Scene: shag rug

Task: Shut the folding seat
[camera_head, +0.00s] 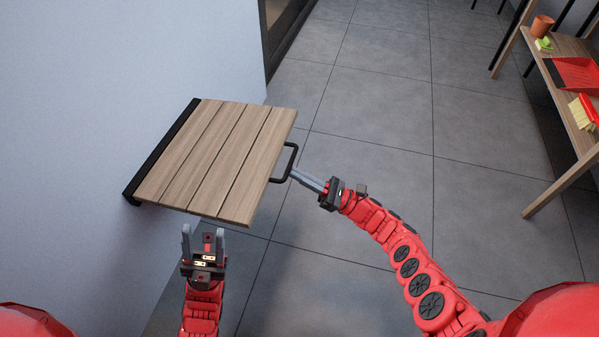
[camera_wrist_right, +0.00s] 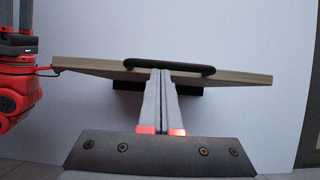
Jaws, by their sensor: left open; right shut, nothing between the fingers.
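The folding seat (camera_head: 215,160) is a panel of wooden slats, hinged to the wall by a black bracket (camera_head: 160,150) and lying flat, folded down. A black handle (camera_head: 287,162) sticks out from its outer edge. My right gripper (camera_head: 296,174) is shut and empty, its fingertips at the handle's near end; touching cannot be told. In the right wrist view the fingers (camera_wrist_right: 160,100) point at the seat's edge (camera_wrist_right: 90,66), just under the handle (camera_wrist_right: 170,67). My left gripper (camera_head: 204,236) is open and empty, near the seat's front edge.
The pale wall (camera_head: 80,110) stands on the left. A wooden shelf (camera_head: 572,95) at the right holds a red dustpan (camera_head: 575,72), a terracotta pot (camera_head: 542,26) and a yellow brush-like item (camera_head: 582,112). The grey tiled floor (camera_head: 385,120) between is clear.

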